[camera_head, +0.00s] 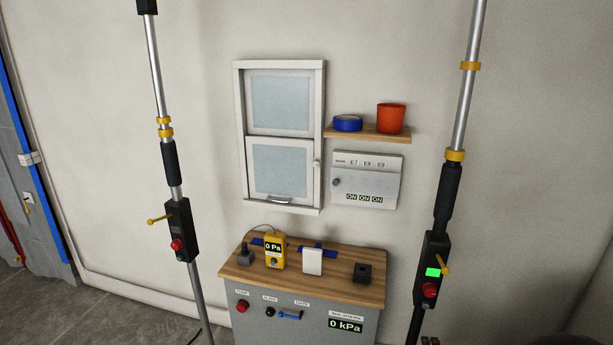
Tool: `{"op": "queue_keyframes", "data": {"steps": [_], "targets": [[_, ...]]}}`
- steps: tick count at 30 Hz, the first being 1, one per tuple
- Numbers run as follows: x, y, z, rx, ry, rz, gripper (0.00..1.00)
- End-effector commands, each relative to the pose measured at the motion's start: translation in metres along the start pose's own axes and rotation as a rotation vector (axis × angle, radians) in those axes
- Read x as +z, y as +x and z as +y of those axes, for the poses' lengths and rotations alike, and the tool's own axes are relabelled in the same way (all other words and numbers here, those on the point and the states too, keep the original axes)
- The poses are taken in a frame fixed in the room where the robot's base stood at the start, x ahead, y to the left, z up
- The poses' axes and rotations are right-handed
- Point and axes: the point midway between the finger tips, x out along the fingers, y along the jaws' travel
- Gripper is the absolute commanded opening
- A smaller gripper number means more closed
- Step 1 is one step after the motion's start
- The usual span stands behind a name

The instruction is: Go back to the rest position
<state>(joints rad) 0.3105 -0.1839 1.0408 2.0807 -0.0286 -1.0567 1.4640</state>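My gripper and arm do not show in the head view. The task names no object. In front of me stands a grey cabinet (262,323) with a wooden top (338,277). On the top are a yellow meter (275,251) reading 0 Pa, a white box (312,261), a dark block (362,273) and a small dark device (245,256) at the left. The cabinet front has a red button (242,306), a blue handle (289,315) and a display (345,325) reading 0 kPa.
Two upright poles, left (170,165) and right (447,195), flank the cabinet. On the wall are a closed-looking window (319,120), a panel (393,182) showing ON three times, and a shelf (368,134) with blue tape (348,123) and a red cup (391,118).

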Motion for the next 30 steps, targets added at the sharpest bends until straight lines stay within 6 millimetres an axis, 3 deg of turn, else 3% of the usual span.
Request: {"op": "queue_keyframes", "data": {"steps": [1, 3, 6, 9, 13, 20, 30], "targets": [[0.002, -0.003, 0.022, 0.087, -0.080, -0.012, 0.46], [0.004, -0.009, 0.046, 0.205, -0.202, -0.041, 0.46], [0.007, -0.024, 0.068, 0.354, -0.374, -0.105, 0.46], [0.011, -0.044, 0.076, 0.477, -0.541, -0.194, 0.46], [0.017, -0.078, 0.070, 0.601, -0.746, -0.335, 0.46], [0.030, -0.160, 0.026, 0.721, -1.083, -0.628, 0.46], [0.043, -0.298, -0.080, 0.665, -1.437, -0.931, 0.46]]}}
